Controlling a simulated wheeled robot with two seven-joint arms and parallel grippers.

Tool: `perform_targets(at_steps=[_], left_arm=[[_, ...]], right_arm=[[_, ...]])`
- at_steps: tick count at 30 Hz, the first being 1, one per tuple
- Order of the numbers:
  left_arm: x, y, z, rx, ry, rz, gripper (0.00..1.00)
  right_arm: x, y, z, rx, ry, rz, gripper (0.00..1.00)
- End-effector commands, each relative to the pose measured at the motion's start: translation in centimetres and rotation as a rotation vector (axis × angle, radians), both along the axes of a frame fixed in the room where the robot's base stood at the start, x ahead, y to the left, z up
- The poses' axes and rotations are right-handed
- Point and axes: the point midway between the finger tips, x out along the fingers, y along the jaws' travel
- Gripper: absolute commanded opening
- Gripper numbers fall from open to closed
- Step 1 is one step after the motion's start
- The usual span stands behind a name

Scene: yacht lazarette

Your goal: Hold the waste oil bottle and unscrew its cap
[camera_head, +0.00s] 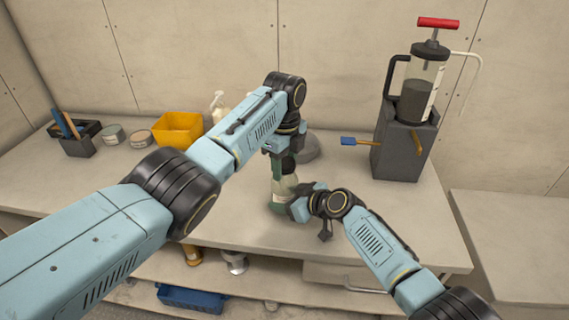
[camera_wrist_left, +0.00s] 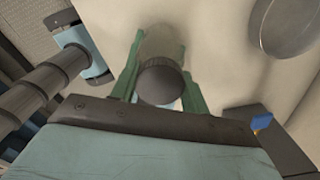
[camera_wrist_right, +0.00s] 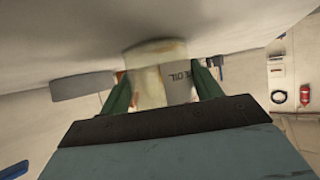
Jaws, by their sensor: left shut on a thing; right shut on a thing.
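The waste oil bottle (camera_head: 286,184) is pale and translucent, with a dark cap (camera_head: 288,165). It stands on the worktop near the middle of the head view. My left gripper (camera_head: 277,168) reaches down from above, its green fingers on either side of the cap; the left wrist view shows the dark round cap (camera_wrist_left: 161,82) between them. My right gripper (camera_head: 281,200) is shut on the bottle body low down from the right. My arms partly hide the bottle.
A grey block (camera_head: 393,155) with a red-handled pump (camera_head: 424,80) stands on the right, a blue-tipped tool (camera_head: 350,141) sticking out. A yellow bin (camera_head: 178,130), cans (camera_head: 140,138) and a tool holder (camera_head: 76,146) stand at left. A blue crate (camera_head: 190,298) is below.

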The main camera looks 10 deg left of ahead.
Motion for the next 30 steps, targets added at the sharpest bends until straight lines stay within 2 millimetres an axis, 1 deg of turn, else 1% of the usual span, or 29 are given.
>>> perform_targets(at_steps=[8,30], left_arm=[[0.0,0.0,0.2,0.000,0.000,-0.003,0.14],[0.0,0.0,2.3,0.001,0.000,-0.004,0.14]], right_arm=[[0.0,0.0,0.0,-0.001,0.001,0.001,0.23],[0.0,0.0,0.0,-0.001,0.000,0.001,0.23]])
